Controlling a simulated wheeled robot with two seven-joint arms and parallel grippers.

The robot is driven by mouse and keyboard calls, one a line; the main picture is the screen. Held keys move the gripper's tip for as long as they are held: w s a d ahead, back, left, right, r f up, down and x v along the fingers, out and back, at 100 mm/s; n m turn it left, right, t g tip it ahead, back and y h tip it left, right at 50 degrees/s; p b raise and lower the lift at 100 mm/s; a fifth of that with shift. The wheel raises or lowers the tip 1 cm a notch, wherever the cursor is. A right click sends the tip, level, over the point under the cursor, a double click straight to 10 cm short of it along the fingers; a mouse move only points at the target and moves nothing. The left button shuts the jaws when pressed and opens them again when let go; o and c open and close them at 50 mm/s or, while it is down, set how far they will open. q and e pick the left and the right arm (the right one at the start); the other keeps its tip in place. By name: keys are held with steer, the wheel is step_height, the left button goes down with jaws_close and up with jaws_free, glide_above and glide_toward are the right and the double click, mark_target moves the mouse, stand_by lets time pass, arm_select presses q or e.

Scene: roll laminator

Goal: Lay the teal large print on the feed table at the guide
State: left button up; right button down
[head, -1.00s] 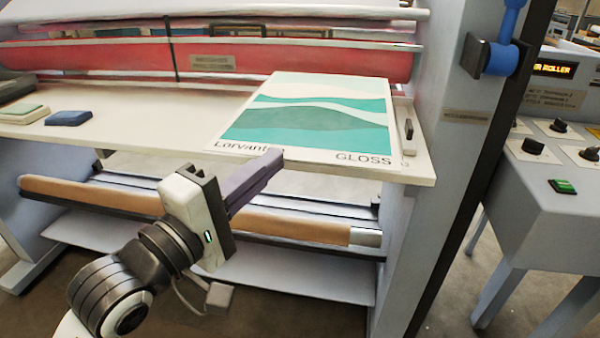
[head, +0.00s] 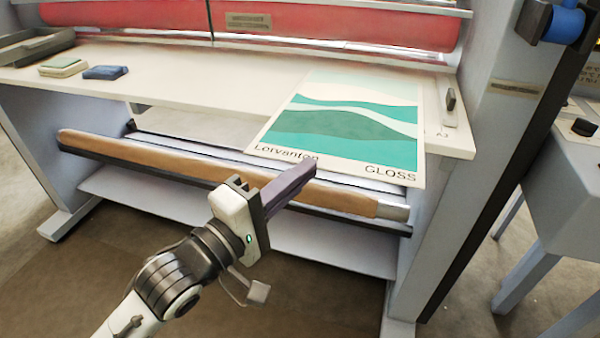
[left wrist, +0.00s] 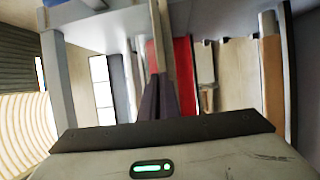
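The teal large print (head: 345,130), with green and teal waves and the words Lorvanten and GLOSS, lies over the right part of the cream feed table (head: 210,85). Its front strip juts out past the table's front edge. The guide (head: 450,108), a pale strip with a dark knob, is just right of the print, with a small gap. My left gripper (head: 302,176) is at the middle of the print's front edge, its fingers close together and seemingly shut on it. The fingers also show in the left wrist view (left wrist: 158,100). My right gripper is not in view.
Green and blue pads (head: 105,72) and a dark tray (head: 35,46) lie on the table's left. The red roller (head: 330,22) runs behind the table. A brown roll (head: 190,168) lies below the front edge. A grey side post (head: 505,120) stands at right.

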arm_select(q)
steer(key=o, duration=0.4)
steer(key=shift+o, duration=0.2)
steer(key=shift+r, duration=0.1)
steer(key=v, duration=1.2)
steer(key=a+f+m+g+y, duration=0.1)
steer(key=a+f+m+y, duration=0.15)
steer(key=f, duration=0.65)
steer(key=a+f+m+y, duration=0.2)
steer(key=f+y, duration=0.1)
steer(key=f, duration=0.6)
steer(key=s+a+f+m+g+y, duration=0.1)
steer(key=s+f+m, duration=0.1)
steer(key=s+f, duration=0.2)
steer(key=s+a+f+m+g+y, duration=0.1)
steer(key=s+f+m+g+y, duration=0.1)
steer(key=f, duration=0.7)
steer(key=s+a+f+m+g+y, duration=0.1)
steer(key=s+f+m, duration=0.2)
steer(key=s+f, duration=0.2)
step_height(320, 180, down, 2)
steer(key=shift+s+a+f+g+b, duration=0.25)
steer(key=shift+s+g+b, duration=0.05)
steer(key=shift+g+b, duration=0.15)
steer(key=shift+a+y, duration=0.15)
steer(key=shift+y, duration=0.1)
